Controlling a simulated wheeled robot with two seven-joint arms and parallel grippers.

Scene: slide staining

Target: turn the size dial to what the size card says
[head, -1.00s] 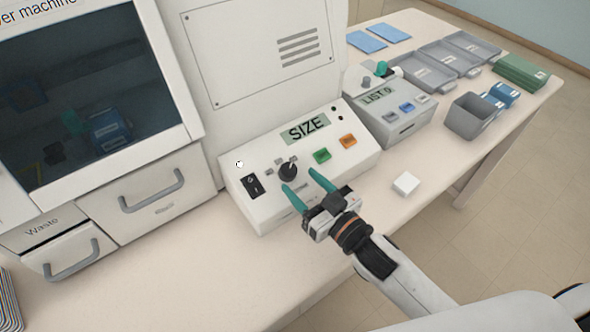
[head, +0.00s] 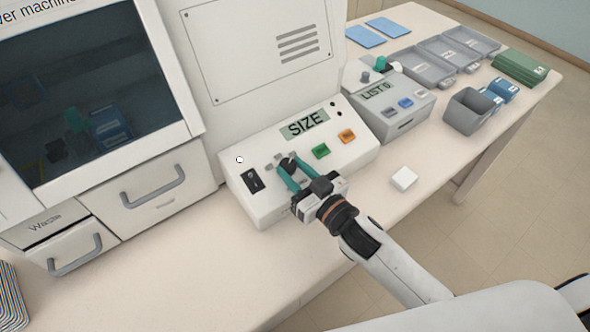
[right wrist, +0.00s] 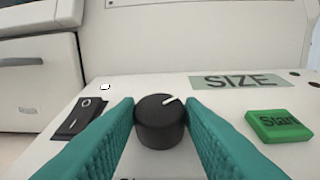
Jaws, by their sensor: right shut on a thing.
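The black size dial (head: 289,165) sits on the sloped face of the white control box (head: 262,211). In the right wrist view the dial (right wrist: 160,122) has a white pointer line aimed up and to the right. My right gripper (head: 290,170) has its teal fingers on both sides of the dial, shut on it. The display (head: 304,124) above reads "SIZE". No size card can be made out. My left gripper is not in view.
A black rocker switch (head: 251,181) is left of the dial. A green Start button (head: 321,151) and an orange button (head: 347,136) are to its right. A small white block (head: 404,179) lies on the table. A second box (head: 397,118) reads "LIST", with grey trays (head: 421,66) behind.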

